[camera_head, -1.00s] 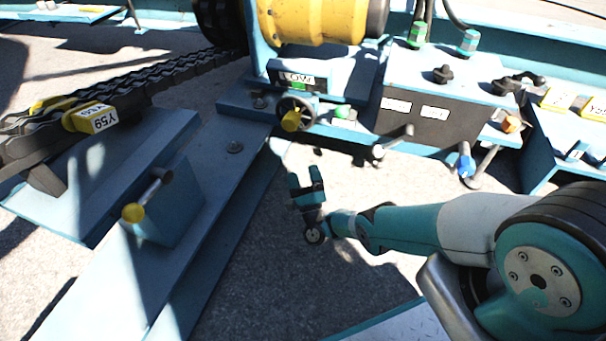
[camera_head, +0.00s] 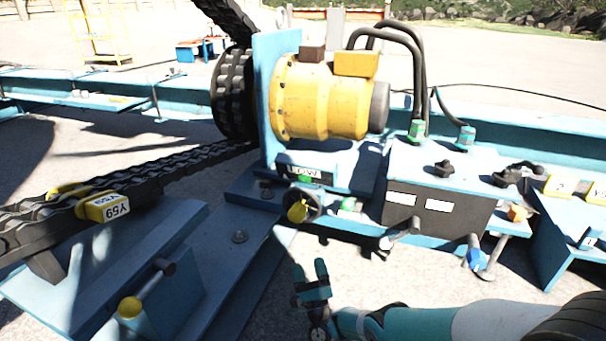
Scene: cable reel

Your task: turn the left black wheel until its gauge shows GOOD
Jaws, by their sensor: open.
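The left black wheel (camera_head: 314,204) is a small handwheel with a yellow knob (camera_head: 298,211). It sits on the front of the blue frame under the yellow motor. Its gauge (camera_head: 296,171) is a small panel just above it; the word on it is blurred now, but it read LOW a second ago, with a green patch below. My gripper (camera_head: 309,272) is open and empty, fingers pointing up in the picture. It is below the wheel in the picture and apart from it.
The yellow motor (camera_head: 322,97) stands above. To the right, a blue box (camera_head: 437,205) bears a black knob (camera_head: 443,168) and two blank-looking labels. Levers with grey (camera_head: 387,243) and blue (camera_head: 474,258) ends stick out below it. A yellow-tipped lever (camera_head: 130,307) stands at lower left.

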